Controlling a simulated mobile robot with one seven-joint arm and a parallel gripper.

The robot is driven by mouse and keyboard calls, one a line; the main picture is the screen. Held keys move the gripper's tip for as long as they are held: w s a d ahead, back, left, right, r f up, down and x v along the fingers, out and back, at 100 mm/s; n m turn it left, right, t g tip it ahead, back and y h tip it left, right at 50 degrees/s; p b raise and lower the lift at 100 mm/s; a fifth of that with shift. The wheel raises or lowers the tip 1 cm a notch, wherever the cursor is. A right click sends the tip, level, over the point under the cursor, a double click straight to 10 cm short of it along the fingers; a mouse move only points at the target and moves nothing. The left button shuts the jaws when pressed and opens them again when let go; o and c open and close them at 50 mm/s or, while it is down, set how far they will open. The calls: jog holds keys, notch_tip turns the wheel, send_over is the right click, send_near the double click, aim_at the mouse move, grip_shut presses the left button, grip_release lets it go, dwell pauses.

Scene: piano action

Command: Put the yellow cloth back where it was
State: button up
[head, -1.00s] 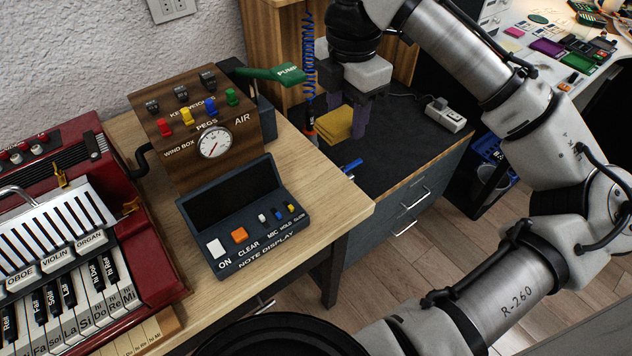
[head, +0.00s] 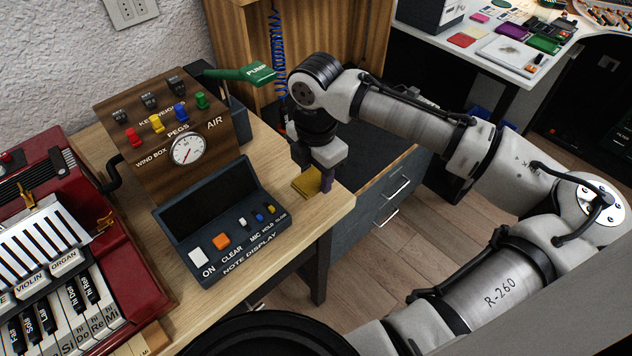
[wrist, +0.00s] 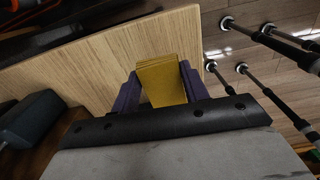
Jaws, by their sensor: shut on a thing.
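The yellow cloth (head: 308,181) is a folded pad. My gripper (head: 316,184) is shut on it, with purple fingers on both sides. In the head view the cloth is at the right end of the wooden table, partly hidden by my gripper. In the wrist view the cloth (wrist: 162,80) sits between the two fingers (wrist: 158,88), with the wooden tabletop behind it. I cannot tell whether the cloth touches the tabletop.
The wooden table (head: 262,218) carries a dark note display box (head: 208,215) and a wooden box with pegs and a gauge (head: 165,125) left of my gripper. A green pump handle (head: 248,73) sticks out behind. A dark-topped drawer cabinet (head: 365,150) stands to the right.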

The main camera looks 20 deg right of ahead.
aim_at(317, 177)
jog(key=shift+f, duration=1.8)
jog(key=shift+f, duration=0.2)
jog(key=shift+s+a+f, duration=0.1)
jog(key=shift+s+f, duration=0.05)
jog(key=shift+f, duration=0.25)
jog(key=o, duration=1)
jog(key=shift+f+b, duration=0.1)
jog(key=shift+b, duration=0.25)
jog(key=shift+c, duration=0.2)
jog(key=shift+s, duration=0.1)
jog(key=shift+r+p, duration=0.3)
jog(key=shift+r, duration=0.35)
jog(key=r, duration=1.2)
jog(key=shift+w+r, duration=0.1)
jog(key=shift+w, duration=0.1)
